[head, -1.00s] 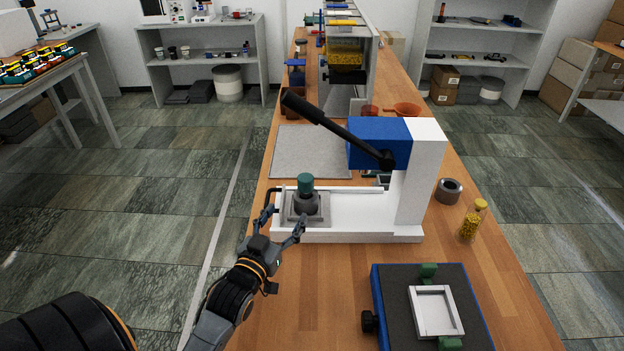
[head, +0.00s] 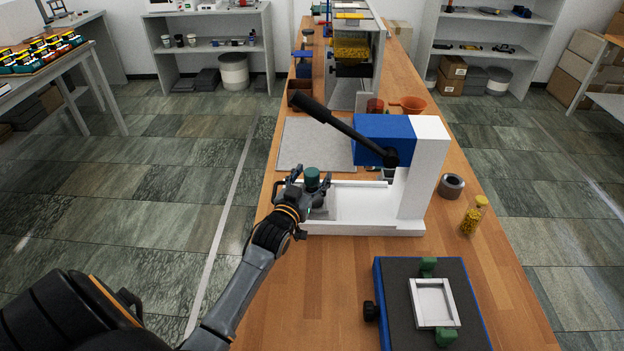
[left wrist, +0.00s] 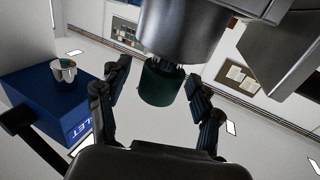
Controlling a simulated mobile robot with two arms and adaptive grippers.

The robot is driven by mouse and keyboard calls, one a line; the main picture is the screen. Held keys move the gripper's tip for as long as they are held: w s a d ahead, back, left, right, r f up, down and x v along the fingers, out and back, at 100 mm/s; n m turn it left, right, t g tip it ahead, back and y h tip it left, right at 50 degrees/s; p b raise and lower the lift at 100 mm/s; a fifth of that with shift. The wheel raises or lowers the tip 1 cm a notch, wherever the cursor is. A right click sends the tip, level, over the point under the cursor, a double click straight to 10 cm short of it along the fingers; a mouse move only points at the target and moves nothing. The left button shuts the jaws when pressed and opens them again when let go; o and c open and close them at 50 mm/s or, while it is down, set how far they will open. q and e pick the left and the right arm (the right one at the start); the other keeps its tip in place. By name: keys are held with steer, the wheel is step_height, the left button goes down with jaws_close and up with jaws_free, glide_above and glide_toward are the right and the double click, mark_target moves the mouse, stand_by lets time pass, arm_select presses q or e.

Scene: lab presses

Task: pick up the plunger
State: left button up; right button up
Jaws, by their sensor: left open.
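The plunger, a dark green-topped cylinder (head: 312,177), stands upright at the left end of the white press base (head: 352,212). My left gripper (head: 307,186) is open close to it, with its fingers at the plunger's sides. In the left wrist view the green top (left wrist: 160,86) shows between the two spread fingers (left wrist: 158,100), with a gap on each side. A grey metal cylinder (left wrist: 182,28) adjoins the green part there. The gripper hides the plunger's lower part in the head view. My right gripper is not in view.
The press's black lever (head: 340,127) slants above the plunger from the blue head (head: 384,139). A metal ring (head: 452,186) and a yellow-filled vial (head: 474,216) stand to the right. A blue-edged tray (head: 392,320) lies in front. The wooden bench is clear at front left.

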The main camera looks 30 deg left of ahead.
arm_select(q)
steer(key=shift+w, duration=0.2)
steer(key=shift+s, duration=0.1)
steer(key=shift+c, duration=1.1)
steer(key=shift+r, duration=0.1)
jaws_close()
